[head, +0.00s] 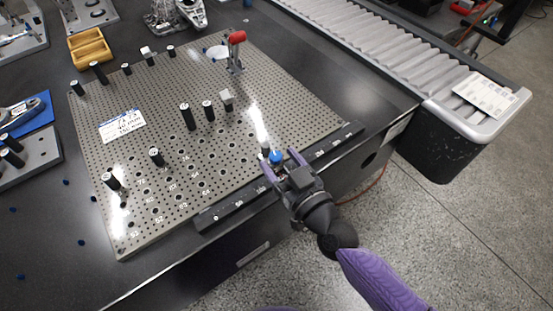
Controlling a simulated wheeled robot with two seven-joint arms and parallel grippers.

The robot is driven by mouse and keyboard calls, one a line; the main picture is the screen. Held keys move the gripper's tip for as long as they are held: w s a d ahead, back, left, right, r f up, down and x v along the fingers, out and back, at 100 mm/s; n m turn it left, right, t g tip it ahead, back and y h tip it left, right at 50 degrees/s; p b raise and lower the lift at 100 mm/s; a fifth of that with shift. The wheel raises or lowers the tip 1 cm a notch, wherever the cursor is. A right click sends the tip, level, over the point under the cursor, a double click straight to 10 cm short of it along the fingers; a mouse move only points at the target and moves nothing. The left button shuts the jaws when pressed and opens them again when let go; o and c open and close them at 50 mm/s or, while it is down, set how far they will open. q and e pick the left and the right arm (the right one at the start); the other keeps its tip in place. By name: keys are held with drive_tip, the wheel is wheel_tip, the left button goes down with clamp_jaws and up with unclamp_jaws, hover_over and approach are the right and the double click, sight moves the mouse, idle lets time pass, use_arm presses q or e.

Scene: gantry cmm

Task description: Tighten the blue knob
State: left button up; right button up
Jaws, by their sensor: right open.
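The blue knob (276,156) is small and sits near the front right edge of the perforated fixture plate (225,135). My right gripper (281,161) comes in from the lower right on a purple arm. Its fingers are open, with the blue knob between or just at the fingertips; contact cannot be made out. A short dark post (265,150) stands just left of the knob. What the knob is mounted on is partly hidden by the gripper. My left gripper is not in view.
Several black posts stand on the plate, with a red-handled clamp (236,50) at its back. A numbered dark rail (250,203) runs along the front edge. A bellows-covered guide (380,45) lies at the right. A yellow tray (89,48) is at the back left.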

drive_tip(key=shift+w+a, duration=0.3)
drive_tip(key=shift+w, duration=0.2)
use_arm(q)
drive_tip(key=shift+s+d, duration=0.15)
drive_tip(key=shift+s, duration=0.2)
use_arm(e)
clamp_jaws()
drive_tip(key=shift+r, duration=0.15)
drive_tip(key=m+h+p, duration=0.1)
drive_tip(key=m+t+h+p, duration=0.1)
drive_tip(key=p, duration=0.1)
drive_tip(key=shift+a+r+h, duration=0.15)
drive_tip(key=shift+r+h, duration=0.1)
drive_tip(key=shift+h, duration=0.15)
drive_tip(key=shift+f+m+t+h+p, duration=0.3)
drive_tip(key=shift+m+t+h+p, duration=0.2)
drive_tip(key=shift+h, duration=0.2)
drive_tip(key=shift+f, duration=0.1)
drive_tip(key=shift+c, duration=0.3)
unclamp_jaws()
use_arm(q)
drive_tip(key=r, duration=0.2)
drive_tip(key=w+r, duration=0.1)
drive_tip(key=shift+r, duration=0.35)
use_arm(e)
drive_tip(key=shift+o, duration=0.3)
